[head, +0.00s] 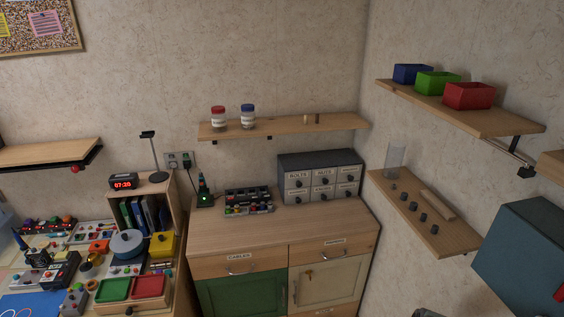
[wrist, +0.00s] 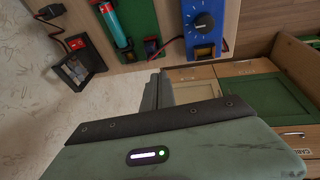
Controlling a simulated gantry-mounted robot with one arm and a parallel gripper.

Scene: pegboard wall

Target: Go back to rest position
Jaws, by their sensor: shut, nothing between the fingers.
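My gripper (wrist: 160,88) shows in the wrist view, its grey-green body across the bottom with a dark strip and a lit white indicator. Its fingers are together and nothing shows between them. It is apart from the panel with wired devices at the top of that view. In the head view I cannot make out the gripper clearly.
A wooden cabinet (head: 240,263) carries a labelled drawer unit (head: 320,158). A shelf (head: 284,128) holds two jars. Right-wall shelves hold coloured bins and small dark pieces. A blue-grey box (head: 520,255) is at right. The left bench is crowded.

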